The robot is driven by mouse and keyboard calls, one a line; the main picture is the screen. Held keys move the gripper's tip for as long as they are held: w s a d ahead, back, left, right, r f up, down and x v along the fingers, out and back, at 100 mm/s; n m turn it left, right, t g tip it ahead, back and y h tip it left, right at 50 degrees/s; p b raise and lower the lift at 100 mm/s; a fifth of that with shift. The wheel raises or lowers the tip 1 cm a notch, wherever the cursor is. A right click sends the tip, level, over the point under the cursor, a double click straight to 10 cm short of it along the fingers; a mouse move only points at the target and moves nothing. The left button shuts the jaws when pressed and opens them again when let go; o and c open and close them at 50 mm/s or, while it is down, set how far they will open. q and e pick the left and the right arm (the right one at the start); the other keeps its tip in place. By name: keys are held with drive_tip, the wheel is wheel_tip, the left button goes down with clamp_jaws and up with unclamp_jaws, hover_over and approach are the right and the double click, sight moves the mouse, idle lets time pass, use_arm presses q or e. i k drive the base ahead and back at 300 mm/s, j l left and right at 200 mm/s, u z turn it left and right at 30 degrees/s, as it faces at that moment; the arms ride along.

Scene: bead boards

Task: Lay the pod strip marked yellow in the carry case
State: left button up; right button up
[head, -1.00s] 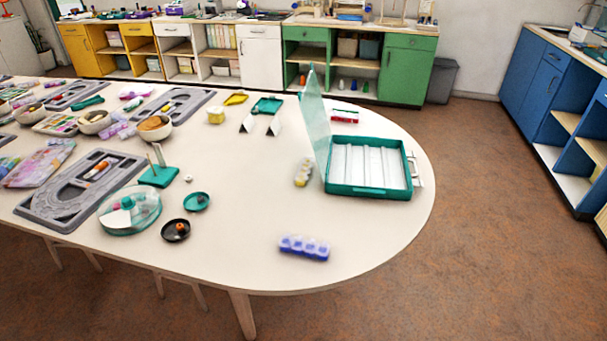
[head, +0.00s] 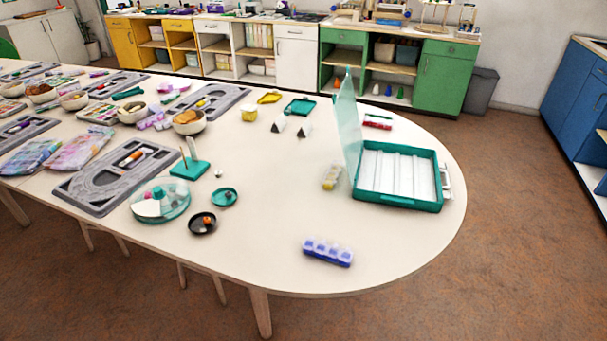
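The carry case (head: 397,201) is a teal box with its clear lid (head: 348,128) standing open on its left side. Its white inside has several long lanes, and they look empty. A pod strip with yellow (head: 332,177) lies on the table just left of the case, apart from it. A blue pod strip (head: 328,252) lies near the table's front edge. A red pod strip (head: 377,121) lies behind the case. Neither of my grippers shows in the head view.
The white table (head: 270,235) has a rounded right end. Grey bead boards (head: 85,195), bowls (head: 188,122), a round clear-lidded tray (head: 160,204), a black dish (head: 202,224) and a teal stand (head: 190,169) crowd its left. The table's middle is mostly clear.

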sight(426, 187)
drive_tip(key=l+u, duration=0.25)
drive_tip(key=l, duration=0.3)
drive_tip(key=l+u, duration=0.3)
drive_tip(key=l, duration=0.2)
drive_tip(key=k+l+u, duration=0.25)
drive_tip(key=l, duration=0.25)
drive_tip(key=i, duration=0.1)
